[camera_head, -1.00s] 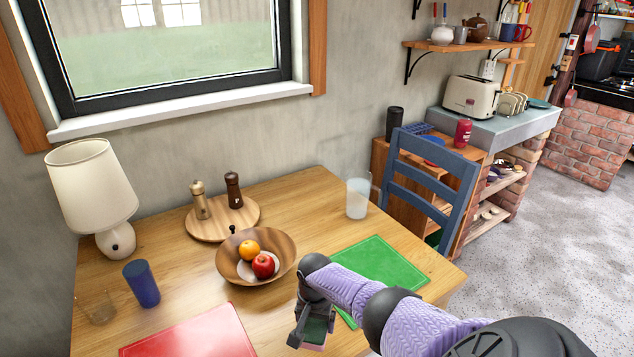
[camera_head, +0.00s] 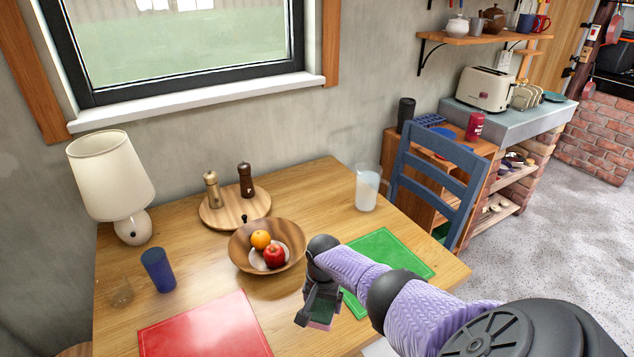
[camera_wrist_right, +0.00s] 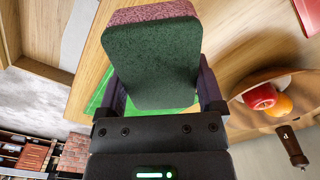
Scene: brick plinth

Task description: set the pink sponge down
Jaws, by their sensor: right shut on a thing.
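My right gripper (camera_head: 319,308) is shut on the pink sponge (camera_head: 319,325). In the head view only a small part of the sponge shows, with a green face and a pink edge. It is over the front part of the wooden table, between the red mat and the green mat. In the right wrist view the sponge (camera_wrist_right: 152,60) fills the middle between the fingers, its dark green face towards the camera and its pink side at the top. I cannot tell whether it touches the table. My left gripper is not in view.
The wooden table (camera_head: 300,196) bears a red mat (camera_head: 205,328), a green mat (camera_head: 400,255), a fruit bowl (camera_head: 240,250), a blue cup (camera_head: 157,270), a glass (camera_head: 367,188) and a lamp (camera_head: 110,175). A blue chair (camera_head: 437,170) stands at the right. Bare wood lies between the mats.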

